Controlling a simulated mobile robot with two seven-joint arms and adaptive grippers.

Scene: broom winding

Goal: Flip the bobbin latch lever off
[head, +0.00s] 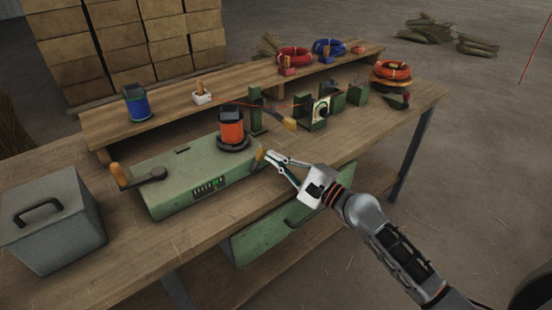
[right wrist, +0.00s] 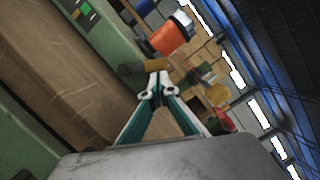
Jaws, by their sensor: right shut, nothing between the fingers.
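The orange bobbin (head: 231,132) stands upright on the round dark base of the green winding machine (head: 178,192). A short lever with a tan handle (head: 259,155) sits at the machine's right end, beside the bobbin. My right gripper (head: 272,160) is shut and empty, its tips right at this handle. In the right wrist view the tan handle (right wrist: 154,66) lies just beyond the closed fingertips (right wrist: 158,82), with the orange bobbin (right wrist: 168,40) behind. I cannot tell whether the tips touch the handle. My left gripper is out of view.
A hand crank (head: 140,178) is at the machine's left end, and a grey lidded box (head: 55,225) stands at the left. A raised shelf (head: 185,107) behind holds a blue spool (head: 137,103) and wire coils. A green drawer (head: 290,215) hangs under the table front.

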